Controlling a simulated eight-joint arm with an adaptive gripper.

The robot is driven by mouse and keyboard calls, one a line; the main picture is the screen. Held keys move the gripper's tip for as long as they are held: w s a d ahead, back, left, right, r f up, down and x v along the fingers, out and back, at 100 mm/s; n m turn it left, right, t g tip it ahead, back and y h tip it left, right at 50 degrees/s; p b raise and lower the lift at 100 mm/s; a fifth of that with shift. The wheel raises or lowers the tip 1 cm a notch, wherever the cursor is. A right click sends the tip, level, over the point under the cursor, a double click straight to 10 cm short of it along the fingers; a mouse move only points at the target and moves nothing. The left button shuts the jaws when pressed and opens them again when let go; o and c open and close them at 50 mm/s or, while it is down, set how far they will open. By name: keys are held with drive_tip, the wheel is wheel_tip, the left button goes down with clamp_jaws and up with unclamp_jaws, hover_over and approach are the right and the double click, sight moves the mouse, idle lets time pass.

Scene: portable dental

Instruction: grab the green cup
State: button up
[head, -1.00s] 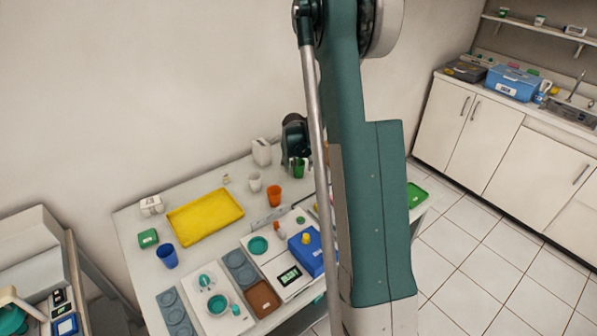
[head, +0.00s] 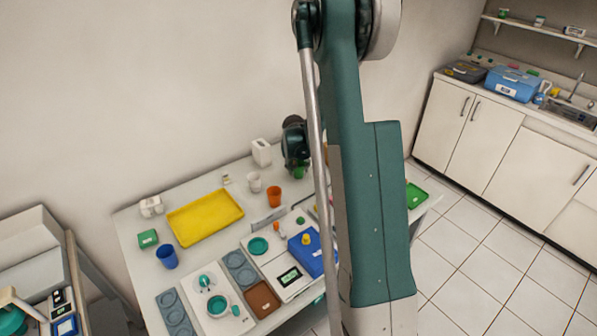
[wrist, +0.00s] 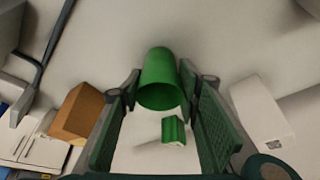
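The green cup (wrist: 160,80) is in the middle of the wrist view, its rim facing the camera. My gripper (wrist: 160,84) is open, with one finger on each side of the cup near the fingertips. The gaps are narrow, and I cannot tell whether a finger touches it. In the head view my gripper (head: 297,166) is low over the back of the table, and the cup (head: 299,173) shows only partly beneath it.
A white box (head: 261,152) is behind. A yellow tray (head: 205,215) lies further left. The wrist view shows an orange-brown box (wrist: 80,110), a small green box (wrist: 174,130) and a white box (wrist: 260,108).

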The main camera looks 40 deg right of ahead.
drive_tip(key=shift+r, duration=0.1)
wheel_tip(320, 180, up, 10)
drive_tip(key=p, duration=0.1)
idle(0.8)
